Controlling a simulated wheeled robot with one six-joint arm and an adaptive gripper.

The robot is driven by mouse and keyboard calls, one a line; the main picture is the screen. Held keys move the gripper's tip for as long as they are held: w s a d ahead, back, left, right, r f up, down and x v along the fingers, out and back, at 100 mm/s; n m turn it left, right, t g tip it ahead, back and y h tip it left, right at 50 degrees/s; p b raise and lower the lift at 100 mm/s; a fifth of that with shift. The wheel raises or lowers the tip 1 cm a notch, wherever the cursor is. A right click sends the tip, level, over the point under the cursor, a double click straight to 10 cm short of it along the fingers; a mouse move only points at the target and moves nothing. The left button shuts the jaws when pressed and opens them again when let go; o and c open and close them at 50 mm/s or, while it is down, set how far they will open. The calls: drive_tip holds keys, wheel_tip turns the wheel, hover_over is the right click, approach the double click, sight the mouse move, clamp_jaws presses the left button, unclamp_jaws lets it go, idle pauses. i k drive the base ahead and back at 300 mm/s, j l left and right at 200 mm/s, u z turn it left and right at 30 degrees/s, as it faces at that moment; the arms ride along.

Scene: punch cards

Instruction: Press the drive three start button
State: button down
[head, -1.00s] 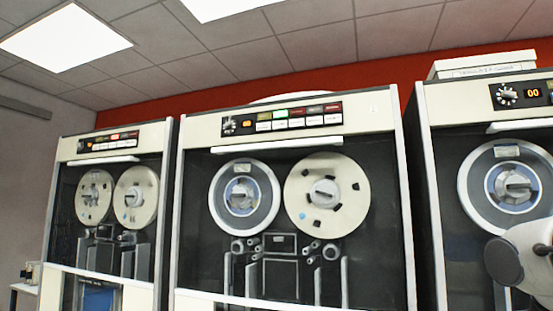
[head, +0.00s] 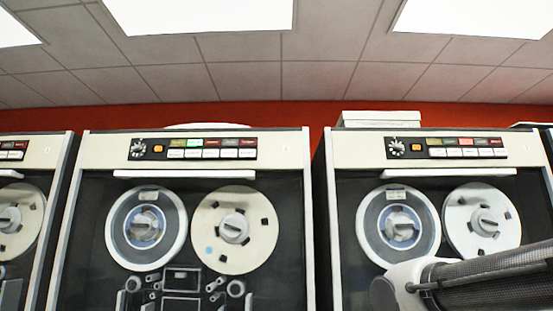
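Tape drives stand in a row in the head view. The middle drive (head: 70,220) has a control panel (head: 193,148) with a knob, a small orange display and a row of white buttons under coloured lights, one lit green. The right drive (head: 322,220) has a similar panel (head: 447,148), with one light lit red. The left drive (head: 55,200) is cut off by the picture edge. The display digits and button labels are too small to read, so I cannot tell which is drive three. My arm crosses the lower right in front of the right drive. My gripper is not in view.
Each full drive has two tape reels under its panel. White boxes (head: 378,118) lie on top of the right drive. A red wall (head: 250,112) and lit ceiling panels are behind and above. Another drive's edge shows at far right.

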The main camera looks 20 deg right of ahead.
sight(448, 152)
drive_tip(key=z, duration=1.4)
